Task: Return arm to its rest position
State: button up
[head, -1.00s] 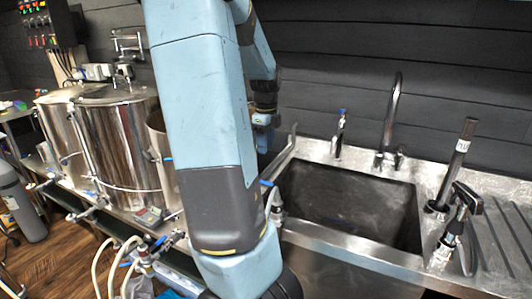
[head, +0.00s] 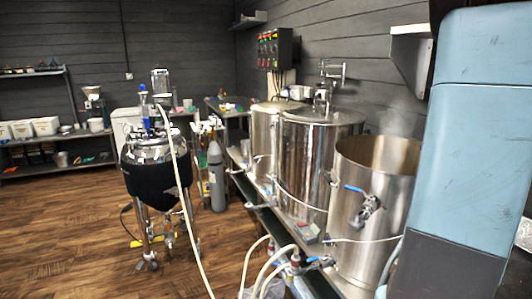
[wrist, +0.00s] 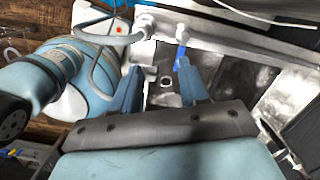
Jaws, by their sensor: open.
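My arm fills the right side of the head view as a pale blue and dark grey link; the gripper end is out of that view. In the wrist view my gripper (wrist: 160,78) shows two blue-grey fingers spread apart, with nothing held between them.
Steel kettles (head: 315,165) stand on a bench along the wall, the nearest open kettle (head: 375,200) beside my arm. A dark fermenter on legs (head: 155,175) with a hose stands on the wooden floor. A grey cylinder (head: 216,175) stands behind. Floor at left is clear.

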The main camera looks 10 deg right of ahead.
jog(key=a+r+n+t, duration=0.1)
jog(key=a+r+n, duration=0.2)
jog(key=a+n, duration=0.6)
jog(key=a+r+n+t, duration=0.2)
jog(key=a+r+n, duration=0.3)
jog(key=a, duration=0.6)
jog(key=s+a+r+n+t, duration=0.1)
jog(key=s+a+n, duration=0.3)
jog(key=a+n, duration=0.3)
jog(key=s+a+n, duration=0.4)
jog(key=a+n, duration=0.3)
jog(key=n, duration=0.1)
jog(key=shift+r+t+h, duration=0.3)
jog(key=shift+r+t, duration=0.1)
